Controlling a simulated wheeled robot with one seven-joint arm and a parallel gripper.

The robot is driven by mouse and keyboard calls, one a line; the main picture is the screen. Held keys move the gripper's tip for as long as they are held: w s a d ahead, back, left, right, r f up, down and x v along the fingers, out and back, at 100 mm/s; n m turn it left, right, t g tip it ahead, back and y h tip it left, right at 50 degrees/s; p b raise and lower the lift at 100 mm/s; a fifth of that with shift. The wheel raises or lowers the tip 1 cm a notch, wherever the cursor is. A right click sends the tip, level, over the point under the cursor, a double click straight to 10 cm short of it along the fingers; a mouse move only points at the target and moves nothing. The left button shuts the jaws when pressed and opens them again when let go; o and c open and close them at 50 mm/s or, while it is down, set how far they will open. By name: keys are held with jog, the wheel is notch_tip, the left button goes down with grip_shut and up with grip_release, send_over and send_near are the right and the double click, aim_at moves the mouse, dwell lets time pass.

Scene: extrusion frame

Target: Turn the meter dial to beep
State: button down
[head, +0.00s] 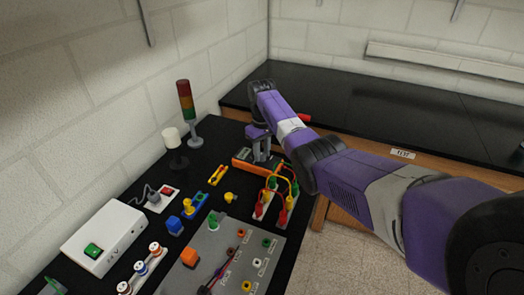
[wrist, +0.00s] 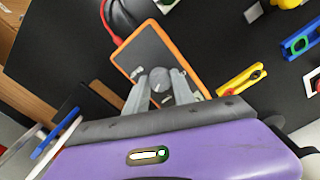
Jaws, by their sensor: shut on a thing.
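The meter is a dark-faced box with an orange rim; in the wrist view its rim (wrist: 181,53) surrounds a dark face. In the head view its orange edge (head: 256,168) shows beside my gripper (head: 262,153). The round grey dial (wrist: 159,82) sits on the meter's lower part in the wrist view. The two grey fingers of my gripper (wrist: 160,79) are on either side of the dial and shut on it. The lettering around the dial is too small or hidden to read. The dial is hidden by my gripper in the head view.
Red and yellow leads (head: 284,170) curve over coloured plugs just right of the meter. A yellow clip-like part (head: 217,175) lies left of it. A stack light (head: 188,108), a white-topped post (head: 171,140) and a white power box (head: 103,237) stand further left on the black bench.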

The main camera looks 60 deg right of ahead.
aim_at(262, 155)
jog(key=shift+r+m, duration=0.1)
jog(key=shift+m, duration=0.8)
dwell(0.5)
jog(key=c, duration=1.1)
grip_release()
jog(key=shift+o, duration=0.2)
jog(key=shift+r+b, duration=0.6)
jog(key=shift+r, duration=3.25)
